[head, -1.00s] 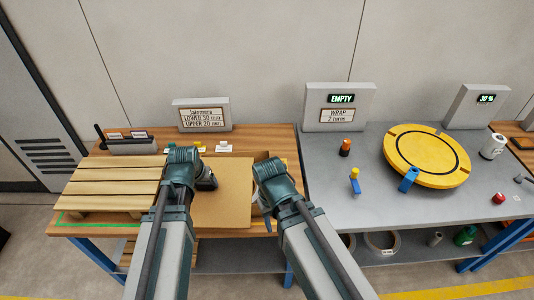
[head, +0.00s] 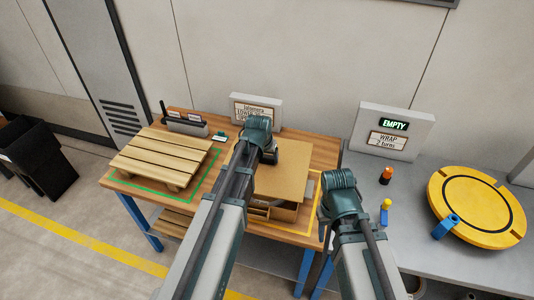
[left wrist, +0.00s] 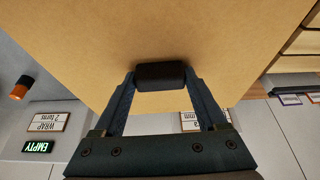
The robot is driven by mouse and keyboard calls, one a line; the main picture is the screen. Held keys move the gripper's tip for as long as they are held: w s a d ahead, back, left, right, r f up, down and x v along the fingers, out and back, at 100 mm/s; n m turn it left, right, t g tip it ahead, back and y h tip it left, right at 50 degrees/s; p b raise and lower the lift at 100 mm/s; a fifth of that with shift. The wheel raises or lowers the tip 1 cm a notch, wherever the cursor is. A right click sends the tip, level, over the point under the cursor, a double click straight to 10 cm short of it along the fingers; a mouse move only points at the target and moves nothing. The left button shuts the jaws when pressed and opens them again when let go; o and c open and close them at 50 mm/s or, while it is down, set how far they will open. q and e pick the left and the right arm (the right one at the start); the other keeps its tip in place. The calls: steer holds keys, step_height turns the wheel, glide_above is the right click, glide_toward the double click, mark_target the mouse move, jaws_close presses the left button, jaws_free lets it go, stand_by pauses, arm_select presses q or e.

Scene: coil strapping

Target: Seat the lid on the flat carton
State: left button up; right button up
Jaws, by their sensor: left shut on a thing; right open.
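The lid (head: 283,165) is a flat tan cardboard panel with a black handle (left wrist: 160,75) on it. My left gripper (head: 267,156) is shut on this handle, and the lid (left wrist: 180,35) fills much of the left wrist view. The flat carton (head: 284,213) is on the table under the lid. Its open front part shows below the lid's near edge, and the rest is hidden. The lid looks raised over the carton; I cannot tell whether they touch. My right gripper (head: 340,188) is empty, to the right of the carton; its fingertips are hidden behind its wrist.
A slatted wooden pallet (head: 160,158) lies left of the lid inside a green outline. A yellow outline (head: 315,225) surrounds the carton area. A grey bench on the right bears a yellow turntable (head: 476,207), a blue post with a yellow top (head: 385,211) and an orange-topped button (head: 387,175).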

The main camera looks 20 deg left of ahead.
mark_target(265, 165)
arm_select(q)
steer(key=shift+f, duration=0.1)
stand_by(0.3)
step_height(265, 165, down, 6)
steer(key=b, duration=0.6)
steer(key=shift+r, duration=0.2)
steer(key=shift+f+b, duration=0.8)
stand_by(0.4)
steer(key=o, duration=1.3)
steer(key=p+v, duration=1.2)
steer(key=v, duration=0.2)
steer(key=shift+p, duration=0.4)
steer(key=shift+f, duration=0.1)
